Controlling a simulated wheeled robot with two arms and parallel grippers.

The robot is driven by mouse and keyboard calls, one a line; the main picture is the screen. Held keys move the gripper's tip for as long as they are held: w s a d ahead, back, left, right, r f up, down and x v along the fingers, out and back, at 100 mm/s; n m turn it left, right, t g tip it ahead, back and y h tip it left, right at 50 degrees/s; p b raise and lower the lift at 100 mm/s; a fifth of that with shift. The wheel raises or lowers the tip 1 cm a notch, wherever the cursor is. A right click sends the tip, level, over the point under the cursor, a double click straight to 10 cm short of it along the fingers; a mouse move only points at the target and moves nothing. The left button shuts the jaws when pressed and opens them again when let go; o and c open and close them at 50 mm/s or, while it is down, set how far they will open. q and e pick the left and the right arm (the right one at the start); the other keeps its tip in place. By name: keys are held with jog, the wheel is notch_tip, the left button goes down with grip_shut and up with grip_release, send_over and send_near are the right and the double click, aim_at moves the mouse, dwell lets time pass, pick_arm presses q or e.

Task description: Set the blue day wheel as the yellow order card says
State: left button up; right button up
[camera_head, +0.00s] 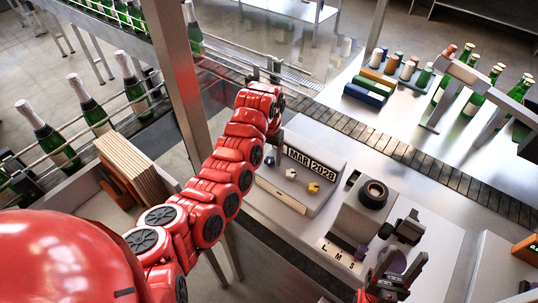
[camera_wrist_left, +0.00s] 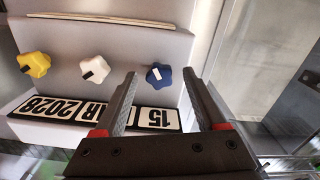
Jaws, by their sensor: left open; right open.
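The blue day wheel (camera_wrist_left: 158,77) is a star-shaped knob with a white mark, on a grey panel; it also shows in the head view (camera_head: 270,160). My left gripper (camera_wrist_left: 160,88) is open, with its fingertips on either side of the blue wheel and a visible gap to each. In the left wrist view, the date plate reads 15 by the blue wheel and, partly hidden by a finger, a month ending in R, then 2028. The head view shows MAR 2028 (camera_head: 310,161). My right gripper (camera_head: 402,262) is open at lower right. I cannot make out a yellow order card.
A white knob (camera_wrist_left: 93,69) and a yellow knob (camera_wrist_left: 34,64) sit beside the blue wheel. Bottles (camera_head: 90,107) stand at left. A slatted conveyor (camera_head: 400,150) runs behind.

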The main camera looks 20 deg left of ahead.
pick_arm(q)
jog(key=shift+f, duration=0.3)
grip_shut()
dwell(0.4)
